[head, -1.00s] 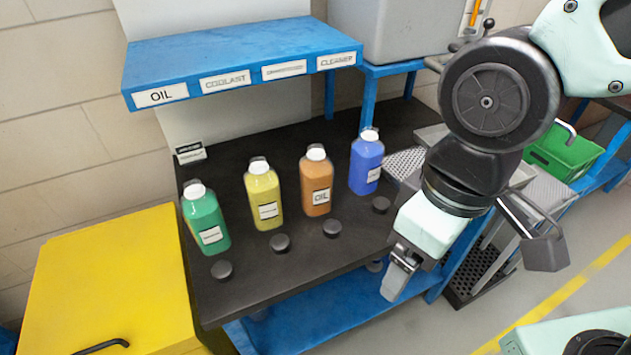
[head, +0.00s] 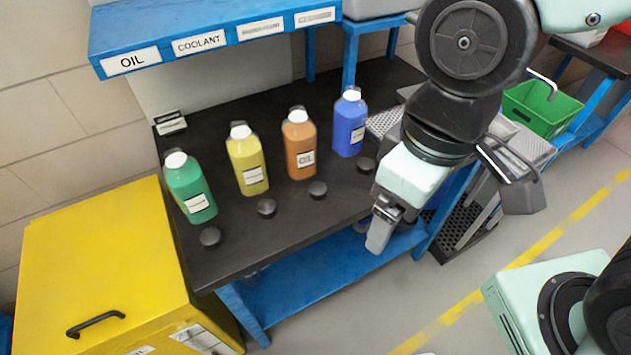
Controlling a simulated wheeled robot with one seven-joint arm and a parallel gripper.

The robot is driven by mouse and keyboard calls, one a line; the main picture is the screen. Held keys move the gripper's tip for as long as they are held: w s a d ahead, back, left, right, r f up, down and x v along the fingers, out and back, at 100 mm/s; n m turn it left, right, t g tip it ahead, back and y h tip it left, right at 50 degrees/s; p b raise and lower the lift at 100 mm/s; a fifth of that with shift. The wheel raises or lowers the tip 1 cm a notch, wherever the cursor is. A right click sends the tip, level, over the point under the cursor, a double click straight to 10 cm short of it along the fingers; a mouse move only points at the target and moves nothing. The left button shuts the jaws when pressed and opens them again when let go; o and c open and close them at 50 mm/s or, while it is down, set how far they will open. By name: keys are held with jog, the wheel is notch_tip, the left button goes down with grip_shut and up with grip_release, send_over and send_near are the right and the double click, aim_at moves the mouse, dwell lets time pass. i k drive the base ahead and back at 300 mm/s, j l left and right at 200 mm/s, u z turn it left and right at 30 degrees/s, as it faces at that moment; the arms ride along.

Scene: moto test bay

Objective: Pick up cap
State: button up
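Several dark round caps lie on the black bench top in front of the bottles: one by the green bottle (head: 210,237), one by the yellow bottle (head: 266,207), one by the orange bottle (head: 318,189) and one by the blue bottle (head: 366,165). Each cap stands apart from its bottle. My gripper (head: 376,240) hangs at the bench's front right edge, pointing down, to the right of and nearer than the caps. It touches no cap that I can see. Its fingers overlap from this angle, so I cannot tell whether they are open.
A green bottle (head: 189,188), yellow bottle (head: 247,160), orange bottle (head: 299,146) and blue bottle (head: 349,124) stand upright with white tops. A blue labelled shelf (head: 200,20) overhangs the bench (head: 230,262). A yellow cabinet (head: 90,250) stands left, a green crate (head: 543,112) right.

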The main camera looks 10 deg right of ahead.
aim_at(317, 191)
jog(key=j, duration=1.5)
jog(key=k, duration=0.05)
